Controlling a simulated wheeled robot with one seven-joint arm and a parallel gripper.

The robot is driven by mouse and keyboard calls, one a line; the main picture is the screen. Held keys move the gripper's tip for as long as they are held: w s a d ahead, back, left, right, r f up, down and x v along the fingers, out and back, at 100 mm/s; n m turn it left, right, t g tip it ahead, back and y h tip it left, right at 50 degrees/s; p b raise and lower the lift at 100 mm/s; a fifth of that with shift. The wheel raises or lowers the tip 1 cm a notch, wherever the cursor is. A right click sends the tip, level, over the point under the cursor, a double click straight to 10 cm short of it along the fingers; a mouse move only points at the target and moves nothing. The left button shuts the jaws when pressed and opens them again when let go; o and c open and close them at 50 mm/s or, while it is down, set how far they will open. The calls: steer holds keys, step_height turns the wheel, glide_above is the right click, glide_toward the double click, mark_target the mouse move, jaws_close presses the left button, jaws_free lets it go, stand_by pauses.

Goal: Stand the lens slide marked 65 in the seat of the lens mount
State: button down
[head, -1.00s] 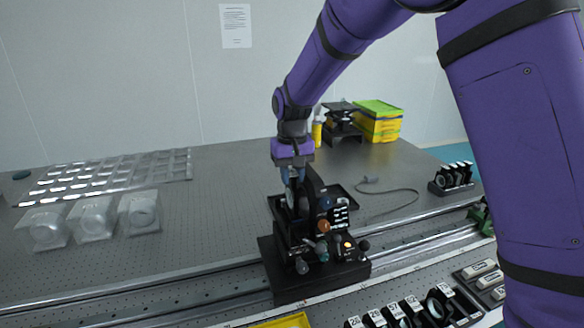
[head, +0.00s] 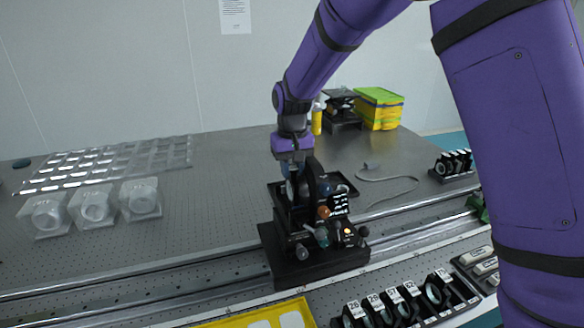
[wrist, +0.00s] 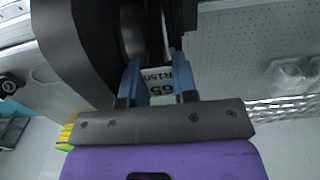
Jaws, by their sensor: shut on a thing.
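The lens slide marked 65 (wrist: 160,88) shows its white label, reading 65 and R150, between the two blue fingers in the wrist view. My gripper (wrist: 158,80) is shut on it. In the head view my gripper (head: 291,172) points down at the upper left part of the black lens mount (head: 312,262), close behind its round upright plate. The slide's lower part and the seat are hidden by the mount and the fingers, so I cannot tell how far the slide is in the seat.
A black rack of labelled slides (head: 402,304) and a yellow tray (head: 262,318) are at the front. Three clear boxes (head: 95,207) stand at left. A cable (head: 390,193) lies right of the mount. Rails (head: 130,289) run along the table. Yellow-green bins (head: 379,108) stand behind.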

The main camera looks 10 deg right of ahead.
steer(key=shift+f, duration=0.15)
steer(key=c, duration=0.8)
jaws_free()
steer(key=shift+d, duration=0.1)
steer(key=shift+c, duration=0.6)
steer(key=shift+r, duration=5)
